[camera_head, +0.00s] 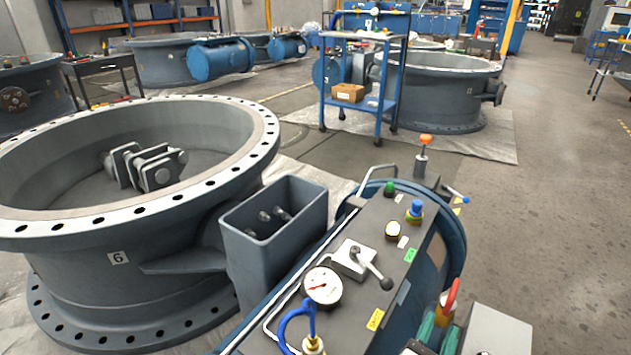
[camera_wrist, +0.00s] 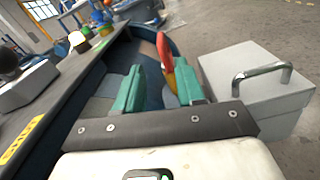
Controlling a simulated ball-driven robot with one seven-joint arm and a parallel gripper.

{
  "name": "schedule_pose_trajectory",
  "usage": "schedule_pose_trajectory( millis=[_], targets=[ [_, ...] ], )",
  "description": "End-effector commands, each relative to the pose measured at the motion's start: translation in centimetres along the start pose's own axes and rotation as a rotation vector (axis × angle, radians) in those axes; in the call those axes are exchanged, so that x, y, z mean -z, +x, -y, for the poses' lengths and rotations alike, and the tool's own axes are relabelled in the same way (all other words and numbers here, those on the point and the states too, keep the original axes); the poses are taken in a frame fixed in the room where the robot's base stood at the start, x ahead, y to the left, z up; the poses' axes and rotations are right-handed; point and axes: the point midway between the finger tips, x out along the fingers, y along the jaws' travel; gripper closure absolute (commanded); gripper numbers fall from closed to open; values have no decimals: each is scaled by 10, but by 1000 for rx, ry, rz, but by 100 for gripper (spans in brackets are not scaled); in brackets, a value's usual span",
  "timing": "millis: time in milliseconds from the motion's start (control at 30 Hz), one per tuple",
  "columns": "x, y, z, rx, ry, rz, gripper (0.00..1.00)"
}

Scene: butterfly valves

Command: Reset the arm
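My gripper (camera_wrist: 160,85) has two green fingers, spread apart with a gap between them. It also shows at the bottom of the head view (camera_head: 438,328), low beside the right side of the blue valve actuator (camera_head: 455,238). A red lever with a yellow part (camera_wrist: 166,62) stands close to the right finger in the wrist view; it also shows in the head view (camera_head: 451,296). I cannot tell whether it touches the finger. No object is clearly gripped. Most of my arm is out of view.
A pale box (camera_wrist: 255,85) with a metal handle stands right of my gripper. The actuator's dark top panel (camera_head: 375,255) carries a gauge (camera_head: 322,286), a lever and knobs. A large grey valve (camera_head: 120,265) fills the left. The floor at the right is open.

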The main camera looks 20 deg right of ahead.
Motion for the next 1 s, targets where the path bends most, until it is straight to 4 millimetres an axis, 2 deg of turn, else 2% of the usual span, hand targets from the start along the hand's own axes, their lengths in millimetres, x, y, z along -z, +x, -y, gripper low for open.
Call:
schedule_pose_trajectory(
  millis=[100, 167, 267, 333, 467, 600, 700, 833, 1000],
  targets=[
    [0, 0, 1, 3, 6, -1, 62],
    [-1, 1, 10, 35, 70, -18, 62],
    [0, 2, 37, 131, 263, -70, 62],
    [5, 1, 62, 231, 450, -119, 62],
    [23, -11, 105, 453, 811, -220, 62],
    [50, -36, 135, 716, 1147, -327, 62],
    [68, -61, 146, 919, 1343, -401, 62],
    [85, -94, 149, 1165, 1517, -484, 62],
    [94, -134, 144, 1430, 1627, -566, 62]
  ],
)
